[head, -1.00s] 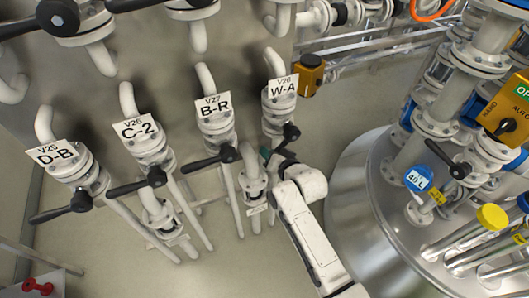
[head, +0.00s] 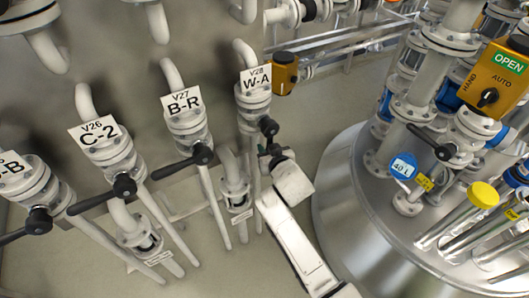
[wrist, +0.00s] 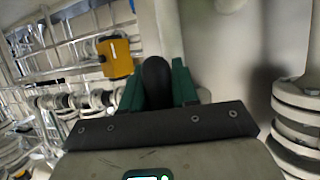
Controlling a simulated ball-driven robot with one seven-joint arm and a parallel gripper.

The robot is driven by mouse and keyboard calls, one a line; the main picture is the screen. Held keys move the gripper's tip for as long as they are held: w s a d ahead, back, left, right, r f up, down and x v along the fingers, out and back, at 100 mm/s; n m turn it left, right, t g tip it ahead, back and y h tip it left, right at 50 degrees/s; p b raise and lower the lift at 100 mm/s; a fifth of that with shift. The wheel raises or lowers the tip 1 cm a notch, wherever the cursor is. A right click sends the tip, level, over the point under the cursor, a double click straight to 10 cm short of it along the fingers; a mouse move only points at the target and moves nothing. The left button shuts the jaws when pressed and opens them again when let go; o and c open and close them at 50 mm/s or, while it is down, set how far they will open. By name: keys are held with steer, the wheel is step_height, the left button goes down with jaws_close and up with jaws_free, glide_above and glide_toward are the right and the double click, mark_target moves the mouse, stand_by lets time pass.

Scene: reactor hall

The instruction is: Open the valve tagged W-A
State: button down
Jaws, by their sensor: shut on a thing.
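The white valve tagged W-A (head: 254,92) is the rightmost of the row of tagged valves in the head view. Its black lever (head: 268,127) points down from the hub, roughly in line with the pipe. My gripper (head: 271,152) is at the lever's lower end. In the wrist view, the rounded black lever end (wrist: 156,76) sits between the green pads of my gripper (wrist: 158,88), which is shut on it. The lever's far part is hidden in the wrist view.
Valve B-R (head: 188,120) and valve C-2 (head: 108,150) stand to the left with levers across their pipes. A yellow box (head: 285,72) is just right of W-A. A large steel vessel (head: 335,195) with pipework stands at the right.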

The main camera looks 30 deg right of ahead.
steer(key=shift+s+d+f, duration=0.1)
steer(key=shift+d+f, duration=0.05)
steer(key=shift+d, duration=0.05)
steer(key=c, duration=1.1)
jaws_free()
steer(key=shift+o, duration=0.7)
steer(key=v, duration=1)
steer(key=shift+s+a+r, duration=0.15)
steer(key=shift+s+r, duration=0.15)
